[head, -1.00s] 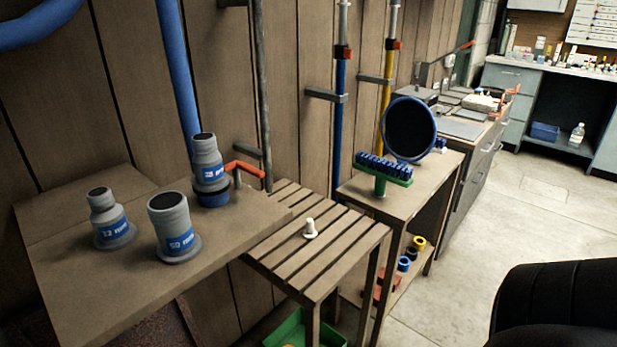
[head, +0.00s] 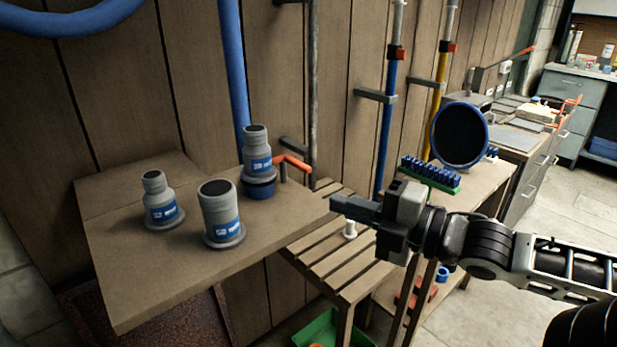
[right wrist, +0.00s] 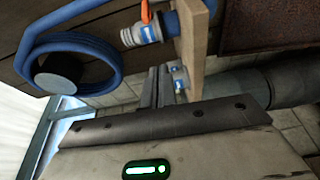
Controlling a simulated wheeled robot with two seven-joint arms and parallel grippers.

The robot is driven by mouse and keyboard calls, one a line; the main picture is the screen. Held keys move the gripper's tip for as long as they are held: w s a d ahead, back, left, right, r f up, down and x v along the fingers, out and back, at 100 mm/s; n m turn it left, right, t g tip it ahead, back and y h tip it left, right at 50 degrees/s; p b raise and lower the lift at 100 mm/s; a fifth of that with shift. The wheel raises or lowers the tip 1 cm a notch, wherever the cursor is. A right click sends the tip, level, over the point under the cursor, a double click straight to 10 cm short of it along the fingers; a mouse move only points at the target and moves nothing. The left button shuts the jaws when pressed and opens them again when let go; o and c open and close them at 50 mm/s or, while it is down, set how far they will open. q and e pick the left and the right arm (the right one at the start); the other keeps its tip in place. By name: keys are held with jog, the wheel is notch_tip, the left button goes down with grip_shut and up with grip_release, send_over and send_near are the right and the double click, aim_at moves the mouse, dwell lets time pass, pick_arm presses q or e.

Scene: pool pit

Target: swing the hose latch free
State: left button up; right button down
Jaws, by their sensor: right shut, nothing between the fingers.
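The hose latch (head: 293,162) is an orange-red lever on a short grey post at the back of the wooden shelf. It lies across towards the grey fitting with a blue label (head: 256,150), which sits in a dark blue collar below the blue hose (head: 231,60). My right gripper (head: 336,204) is shut and empty, in front of and to the right of the latch, apart from it. In the right wrist view the orange latch (right wrist: 146,12) shows at the top beside the fitting (right wrist: 141,34), beyond the fingers. My left gripper is not in view.
Two more grey fittings stand on the shelf (head: 130,285), a small one (head: 158,200) and a wider one (head: 220,212). A slatted bench (head: 320,262) with a small white piece (head: 350,229) lies below my right gripper. A green rack (head: 432,176) and round blue-rimmed disc (head: 460,135) stand right.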

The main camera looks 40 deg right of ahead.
jog(key=shift+a+r+n, duration=0.2)
jog(key=shift+r+n, duration=0.1)
jog(key=shift+r, duration=0.1)
jog(key=b+x, duration=0.1)
jog(key=x, duration=0.6)
jog(key=shift+w+r+b, duration=0.1)
jog(key=shift+b, duration=0.25)
jog(key=shift+x, duration=1.4)
jog(key=d, duration=0.2)
jog(key=shift+w+d+p, duration=0.1)
jog(key=shift+d+p, duration=0.15)
jog(key=shift+p, duration=0.15)
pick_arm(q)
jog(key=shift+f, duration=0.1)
pick_arm(e)
jog(key=shift+d, duration=0.7)
